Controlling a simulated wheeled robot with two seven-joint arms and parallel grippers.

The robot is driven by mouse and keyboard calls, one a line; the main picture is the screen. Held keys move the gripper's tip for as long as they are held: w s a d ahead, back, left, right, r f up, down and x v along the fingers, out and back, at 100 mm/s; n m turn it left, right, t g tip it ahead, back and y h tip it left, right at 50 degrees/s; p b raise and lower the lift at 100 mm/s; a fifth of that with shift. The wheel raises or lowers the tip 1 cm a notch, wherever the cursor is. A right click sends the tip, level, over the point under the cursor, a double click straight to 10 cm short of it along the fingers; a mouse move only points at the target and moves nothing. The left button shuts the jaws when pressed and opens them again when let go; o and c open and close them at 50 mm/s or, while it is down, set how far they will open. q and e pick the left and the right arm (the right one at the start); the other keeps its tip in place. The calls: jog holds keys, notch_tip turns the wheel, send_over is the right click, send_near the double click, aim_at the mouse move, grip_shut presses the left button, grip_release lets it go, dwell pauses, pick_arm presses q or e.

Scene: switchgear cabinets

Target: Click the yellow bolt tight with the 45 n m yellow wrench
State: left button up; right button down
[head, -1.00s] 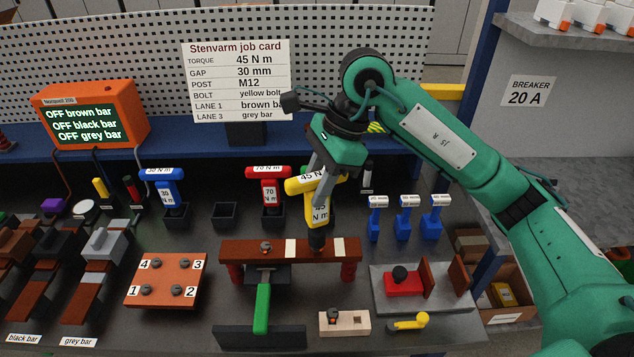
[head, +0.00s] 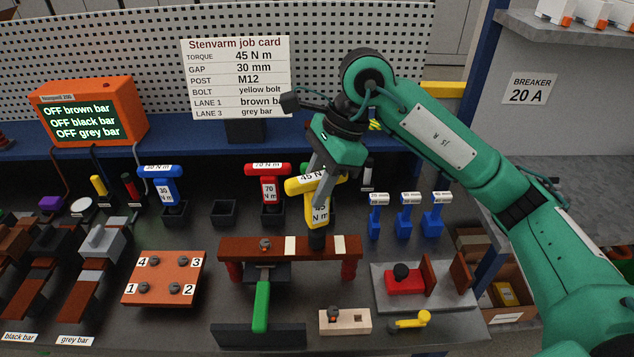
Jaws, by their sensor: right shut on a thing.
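The yellow 45 N m wrench (head: 320,205) stands upright with its black lower end on the brown bar (head: 262,251), between its two white bands or at the right one. My right gripper (head: 322,182) is shut on the wrench near its top. The yellow bolt itself does not show; the wrench's end hides that spot, so I cannot tell whether it is seated on the bolt. Another bolt (head: 265,243) shows on the bar to the left. My left gripper is not in view.
A blue 30 N m wrench (head: 166,192) and a red 70 N m wrench (head: 268,187) stand in holders, with an empty holder (head: 223,212) between them. Blue tools (head: 407,214) stand to the right. A green-handled tool (head: 262,305) lies in front of the bar.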

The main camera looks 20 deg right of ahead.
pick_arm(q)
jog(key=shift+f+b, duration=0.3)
pick_arm(e)
jog(key=shift+f, duration=0.2)
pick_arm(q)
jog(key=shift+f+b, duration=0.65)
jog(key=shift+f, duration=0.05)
pick_arm(e)
jog(key=shift+m+t, duration=0.6)
jog(key=shift+m, duration=0.9)
jog(key=shift+m+t+b, duration=0.35)
jog(key=shift+m+t, duration=0.05)
jog(key=shift+m, duration=0.5)
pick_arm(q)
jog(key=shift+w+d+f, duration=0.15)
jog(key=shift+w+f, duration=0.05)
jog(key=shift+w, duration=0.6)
pick_arm(e)
jog(key=shift+m, duration=0.3)
pick_arm(q)
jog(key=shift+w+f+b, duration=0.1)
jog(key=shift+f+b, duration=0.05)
jog(key=shift+b, duration=0.3)
pick_arm(e)
jog(key=shift+m+t+h, duration=0.4)
jog(key=shift+m+t, duration=0.1)
jog(key=shift+m, duration=0.6)
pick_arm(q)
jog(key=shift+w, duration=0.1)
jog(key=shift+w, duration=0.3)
